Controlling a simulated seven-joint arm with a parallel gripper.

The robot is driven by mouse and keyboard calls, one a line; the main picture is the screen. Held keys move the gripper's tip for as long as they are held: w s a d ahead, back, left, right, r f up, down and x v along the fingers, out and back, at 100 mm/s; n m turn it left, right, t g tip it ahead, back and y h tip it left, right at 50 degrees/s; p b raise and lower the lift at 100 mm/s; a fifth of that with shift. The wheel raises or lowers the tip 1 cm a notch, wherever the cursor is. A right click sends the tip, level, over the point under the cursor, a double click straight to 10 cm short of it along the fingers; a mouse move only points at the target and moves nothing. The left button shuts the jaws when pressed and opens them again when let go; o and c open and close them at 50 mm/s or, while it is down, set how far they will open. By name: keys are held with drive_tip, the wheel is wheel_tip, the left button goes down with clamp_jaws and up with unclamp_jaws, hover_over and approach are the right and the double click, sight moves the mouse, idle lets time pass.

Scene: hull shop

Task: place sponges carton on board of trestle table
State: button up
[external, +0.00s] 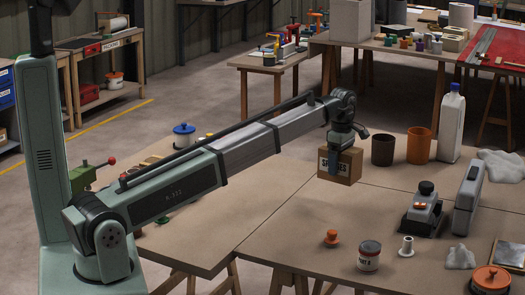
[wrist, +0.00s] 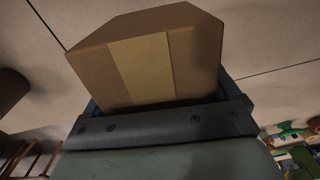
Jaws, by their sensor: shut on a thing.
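The sponges carton (external: 343,165) is a small brown cardboard box with a printed white label. My gripper (external: 336,158) is shut on it and holds it over the back part of the trestle table. In the wrist view the carton (wrist: 150,58) fills the upper middle, with a tan tape strip down one face. The dark gripper body (wrist: 160,122) covers its lower part. The trestle table's board (external: 300,225) is a broad tan top with a seam. I cannot tell for sure whether the carton's underside touches the board.
A dark brown cup (external: 383,150), an orange cup (external: 419,146) and a white bottle (external: 451,125) stand right of the carton. A sander (external: 422,212), a grey case (external: 469,200), a tin (external: 369,255) and an orange knob (external: 332,238) stand nearer. The board left of the knob is clear.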

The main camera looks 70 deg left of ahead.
drive_tip(key=s+a+n, duration=0.4)
drive_tip(key=s+a, duration=1.9)
drive_tip(key=shift+s+d+m, duration=1.1)
drive_tip(key=shift+s+m, duration=0.1)
drive_tip(key=shift+s, duration=1.2)
drive_tip(key=shift+f, duration=4.85)
drive_tip(key=shift+f, duration=0.1)
drive_tip(key=o, duration=0.9)
drive_tip(key=shift+o, duration=0.2)
